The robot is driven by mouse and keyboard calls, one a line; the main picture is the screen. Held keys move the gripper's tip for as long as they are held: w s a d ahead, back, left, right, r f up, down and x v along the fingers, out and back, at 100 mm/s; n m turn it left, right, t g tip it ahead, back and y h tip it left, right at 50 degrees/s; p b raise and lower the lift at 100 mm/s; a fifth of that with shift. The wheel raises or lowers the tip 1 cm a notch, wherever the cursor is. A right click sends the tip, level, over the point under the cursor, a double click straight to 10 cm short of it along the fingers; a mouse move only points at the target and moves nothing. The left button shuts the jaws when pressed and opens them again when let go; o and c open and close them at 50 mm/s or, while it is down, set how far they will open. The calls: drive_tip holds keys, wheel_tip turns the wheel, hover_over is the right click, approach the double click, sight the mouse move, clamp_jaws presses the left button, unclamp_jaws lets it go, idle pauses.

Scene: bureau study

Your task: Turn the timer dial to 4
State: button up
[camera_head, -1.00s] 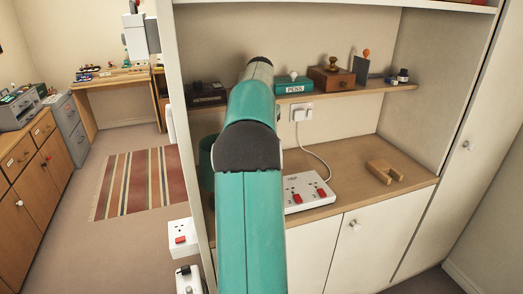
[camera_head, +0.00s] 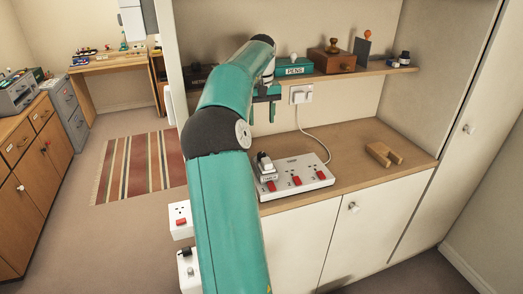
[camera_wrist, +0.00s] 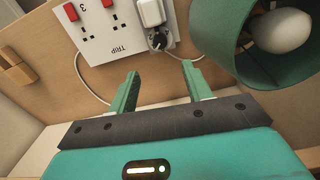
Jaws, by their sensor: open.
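My gripper (camera_wrist: 160,70) is open and empty, its two green fingers apart, pointing toward the power strip (camera_wrist: 108,28). In the head view my gripper (camera_head: 264,104) hangs below the shelf, above the desk top. A white plug-in block (camera_head: 267,168) sits at the strip's left end; it also shows in the wrist view (camera_wrist: 150,12). A small dark round part with pale marks (camera_wrist: 158,39) is on or beside it, just beyond the fingertips and apart from them. It may be the timer dial; I cannot read its setting.
A green lamp shade with a white bulb (camera_wrist: 274,34) is right of my gripper in the wrist view. Above is a shelf (camera_head: 380,70) with a pens box (camera_head: 296,68) and a wooden box (camera_head: 333,61). A wooden block (camera_head: 382,154) lies on the desk's right.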

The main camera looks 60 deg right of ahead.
sight(261, 154)
wheel_tip(261, 154, down, 14)
drive_tip(key=shift+r, duration=0.15)
idle(0.4)
drive_tip(key=c, duration=1)
drive_tip(key=shift+m, duration=1.3)
drive_tip(key=o, duration=1)
